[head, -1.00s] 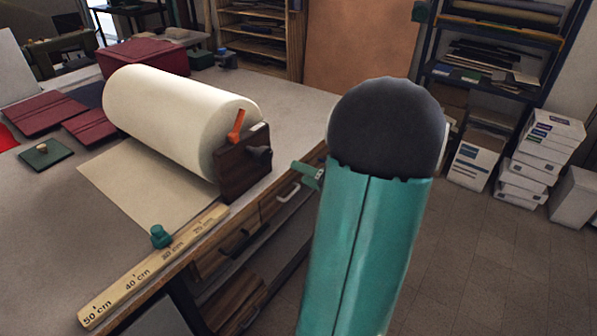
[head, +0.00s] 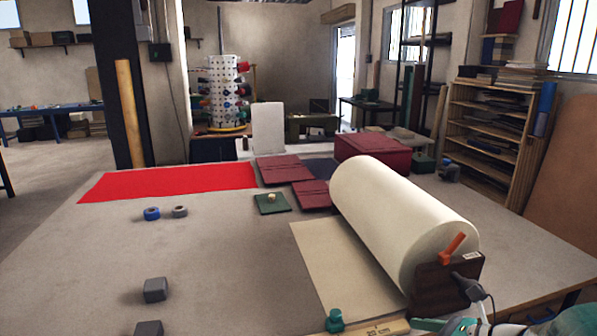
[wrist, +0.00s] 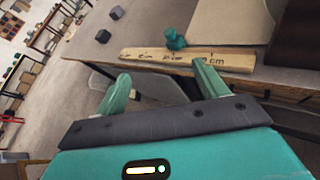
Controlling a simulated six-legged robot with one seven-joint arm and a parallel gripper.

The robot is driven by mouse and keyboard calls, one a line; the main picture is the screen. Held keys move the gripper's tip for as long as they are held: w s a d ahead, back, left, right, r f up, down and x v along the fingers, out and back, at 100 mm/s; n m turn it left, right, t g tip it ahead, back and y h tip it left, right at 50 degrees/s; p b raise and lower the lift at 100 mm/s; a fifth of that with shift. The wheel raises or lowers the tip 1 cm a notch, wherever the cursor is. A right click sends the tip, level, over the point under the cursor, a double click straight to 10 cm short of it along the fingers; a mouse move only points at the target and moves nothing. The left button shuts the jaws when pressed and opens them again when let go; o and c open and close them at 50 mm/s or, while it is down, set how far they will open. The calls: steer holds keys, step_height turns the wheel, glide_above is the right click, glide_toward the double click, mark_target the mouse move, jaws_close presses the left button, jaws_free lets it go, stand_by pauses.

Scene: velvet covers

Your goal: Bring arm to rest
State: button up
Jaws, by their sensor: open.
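My gripper (wrist: 160,86) is open in the wrist view. Its two green fingers stand apart with nothing between them. Beyond them are the table's front edge and the wooden ruler (wrist: 150,56) with a green knob (wrist: 175,41); the right fingertip overlaps the ruler's lower edge in the picture, and I cannot tell whether they touch. In the head view only a little teal of what seems to be my arm shows at the bottom right, below the paper roll; the gripper is not clearly visible there.
A big cream paper roll (head: 395,215) in a dark wooden holder (head: 440,287) stands at the table's right. Red cloth (head: 165,182), burgundy covers (head: 284,170), tape rolls (head: 152,214) and grey blocks (head: 155,290) lie on the table (head: 230,265). Much of the left tabletop is clear.

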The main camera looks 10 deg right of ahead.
steer(key=s+a+r+n+g+h, duration=0.2)
steer(key=a+n, duration=0.6)
steer(key=n, duration=0.7)
steer(key=s+a+r+n+g+h, duration=0.2)
steer(key=s+a+n+h, duration=0.3)
steer(key=n, duration=1.1)
steer(key=a+h, duration=0.1)
steer(key=a, duration=0.2)
steer(key=shift+s+r+n+g, duration=0.3)
steer(key=shift+r+g, duration=0.05)
steer(key=shift+g, duration=0.05)
